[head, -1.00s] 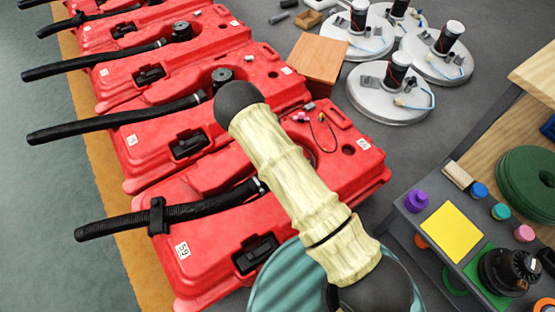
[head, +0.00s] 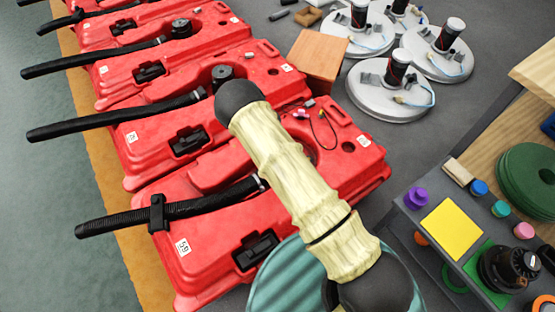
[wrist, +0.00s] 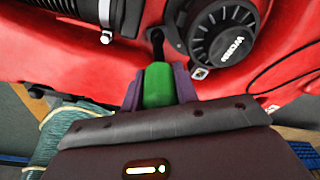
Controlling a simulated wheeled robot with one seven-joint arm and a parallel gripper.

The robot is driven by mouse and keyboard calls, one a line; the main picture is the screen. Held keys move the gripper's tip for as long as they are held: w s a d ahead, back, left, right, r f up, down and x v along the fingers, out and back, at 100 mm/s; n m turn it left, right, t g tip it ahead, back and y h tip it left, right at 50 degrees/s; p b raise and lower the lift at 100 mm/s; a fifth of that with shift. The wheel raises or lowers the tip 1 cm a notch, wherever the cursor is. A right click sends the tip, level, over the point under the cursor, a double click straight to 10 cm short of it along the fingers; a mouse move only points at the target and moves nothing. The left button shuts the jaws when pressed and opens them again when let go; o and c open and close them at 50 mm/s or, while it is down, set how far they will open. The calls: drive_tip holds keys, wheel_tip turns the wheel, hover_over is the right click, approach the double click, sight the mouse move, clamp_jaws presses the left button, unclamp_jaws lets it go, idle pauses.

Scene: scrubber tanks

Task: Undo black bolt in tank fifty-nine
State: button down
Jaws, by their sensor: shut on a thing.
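Tank fifty-nine (head: 215,262) is the nearest red tank in the head view, with its number label (head: 183,247) facing me. My gripper (wrist: 158,76) shows in the wrist view, its purple fingers shut on a green piece (wrist: 158,86). A slim black part (wrist: 157,42) stands out beyond the green piece towards the red tank wall. I cannot tell whether it is the black bolt or a tool's shaft. A large round black cap (wrist: 222,36) lies just right of it. In the head view my arm crosses the tank and my gripper is hidden.
More red tanks (head: 155,140) with black hoses line up behind. A ribbed hose with a metal clamp (wrist: 106,20) passes left of my fingers. White discs (head: 390,90) stand at the back right. A grey bench with a yellow square (head: 451,229) is at the right.

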drive_tip(key=shift+f, duration=0.65)
idle(0.5)
drive_tip(key=n+p, duration=0.1)
drive_tip(key=n, duration=0.3)
drive_tip(key=shift+r+n+t, duration=0.15)
drive_tip(key=shift+n+t, duration=0.25)
drive_tip(key=n+p, duration=0.1)
drive_tip(key=n, duration=0.3)
drive_tip(key=shift+t, duration=0.3)
drive_tip(key=shift+w+n, duration=0.1)
drive_tip(key=shift+n, duration=0.7)
drive_tip(key=n+p, duration=0.1)
drive_tip(key=n, duration=0.4)
drive_tip(key=shift+n+t+y+p, duration=0.3)
drive_tip(key=shift+t+p, duration=0.05)
drive_tip(key=shift+t, duration=0.05)
drive_tip(key=n, duration=0.4)
drive_tip(key=shift+n+y+p, duration=0.3)
